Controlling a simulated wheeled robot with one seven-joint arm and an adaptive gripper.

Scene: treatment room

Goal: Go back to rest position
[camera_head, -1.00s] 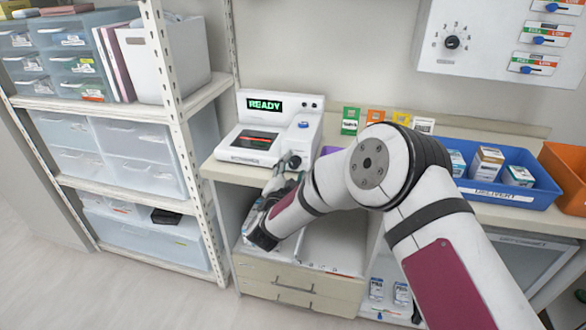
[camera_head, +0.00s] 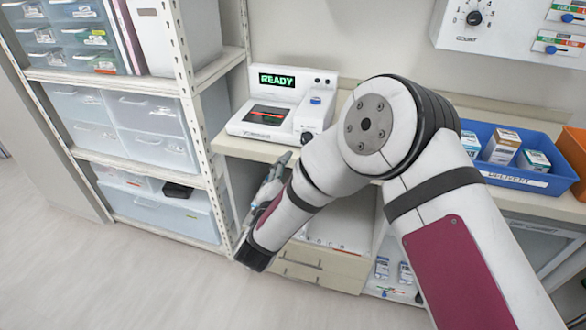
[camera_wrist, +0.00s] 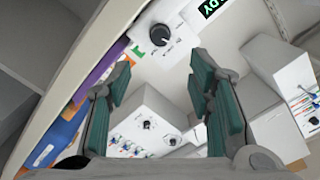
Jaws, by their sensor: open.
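My gripper (camera_wrist: 160,100) is open and empty in the wrist view, with its two green-padded fingers apart. In the head view my arm bends down to the left, and the gripper end (camera_head: 272,183) shows partly in front of the counter, near the open shelf below it. The wrist view looks up past the counter edge toward a machine with a black knob (camera_wrist: 159,35).
A white machine with a READY display (camera_head: 277,80) stands on the counter (camera_head: 240,145). A blue DELIVERY bin (camera_head: 525,180) holding small boxes is at the right. A shelf rack (camera_head: 190,90) with drawers stands left. Floor (camera_head: 130,270) is clear at lower left.

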